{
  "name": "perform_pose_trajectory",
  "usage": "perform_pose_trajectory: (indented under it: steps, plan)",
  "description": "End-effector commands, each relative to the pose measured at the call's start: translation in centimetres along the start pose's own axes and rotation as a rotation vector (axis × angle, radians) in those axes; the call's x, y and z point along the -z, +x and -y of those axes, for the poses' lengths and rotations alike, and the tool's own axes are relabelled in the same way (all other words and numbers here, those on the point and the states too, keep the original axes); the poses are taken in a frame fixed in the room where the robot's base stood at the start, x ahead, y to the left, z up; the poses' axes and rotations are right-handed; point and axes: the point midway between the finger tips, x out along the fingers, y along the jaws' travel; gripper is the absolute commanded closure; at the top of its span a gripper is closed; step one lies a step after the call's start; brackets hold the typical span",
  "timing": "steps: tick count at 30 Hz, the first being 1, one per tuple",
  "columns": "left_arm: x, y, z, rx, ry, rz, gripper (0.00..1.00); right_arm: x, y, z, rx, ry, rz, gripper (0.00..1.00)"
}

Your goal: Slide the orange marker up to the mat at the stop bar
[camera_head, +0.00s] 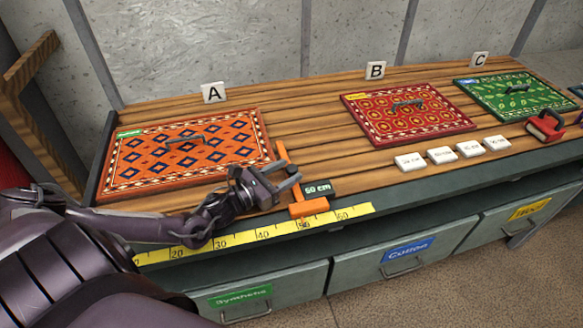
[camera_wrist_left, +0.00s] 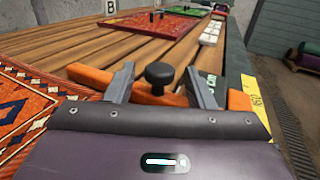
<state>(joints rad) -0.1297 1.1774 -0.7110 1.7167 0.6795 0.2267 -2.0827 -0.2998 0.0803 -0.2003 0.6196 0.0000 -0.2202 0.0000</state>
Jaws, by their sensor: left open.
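The orange marker (camera_head: 309,207) sits on the bench's front edge by the 50 of the yellow ruler (camera_head: 262,233). Its orange arm reaches back over the boards just right of the orange patterned mat (camera_head: 150,187); a narrow strip of wood seems to show between them. A dark bar (camera_head: 103,160) runs along the mat's left side. My left gripper (camera_head: 291,178) is open at the marker. In the left wrist view its fingers (camera_wrist_left: 160,85) stand either side of the marker's black knob (camera_wrist_left: 160,73), with no clear grip. My right gripper is not in view.
A black tag (camera_head: 318,189) reading 50 cm is beside the marker. Several white tiles (camera_head: 441,156) lie further right, before the red mat (camera_head: 430,130) and green mat (camera_head: 500,105). A red tool (camera_head: 545,126) stands at right. Labelled drawers (camera_head: 405,258) are below.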

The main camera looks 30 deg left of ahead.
Motion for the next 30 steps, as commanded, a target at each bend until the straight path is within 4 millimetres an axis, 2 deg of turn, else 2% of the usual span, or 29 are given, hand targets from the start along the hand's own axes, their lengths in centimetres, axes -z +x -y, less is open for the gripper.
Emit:
perform_pose_trajectory:
  steps: [3, 6, 16, 24, 30]
  plan:
    - [-0.1, 1.5, -0.1, -0.002, -0.001, 0.004, 0.51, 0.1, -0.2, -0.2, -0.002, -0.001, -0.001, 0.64]
    - [-0.1, 2.2, -0.1, -0.002, 0.0, 0.002, 0.51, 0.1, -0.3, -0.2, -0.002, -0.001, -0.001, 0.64]
    - [0.1, 2.5, 0.0, 0.0, 0.0, -0.001, 0.51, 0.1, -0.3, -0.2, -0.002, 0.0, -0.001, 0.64]
    - [0.0, 2.5, 0.0, 0.0, 0.0, -0.001, 0.86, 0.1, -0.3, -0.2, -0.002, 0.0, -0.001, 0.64]
    - [-0.1, 1.5, -0.4, 0.0, -0.001, -0.003, 0.86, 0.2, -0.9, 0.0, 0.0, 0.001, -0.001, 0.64]
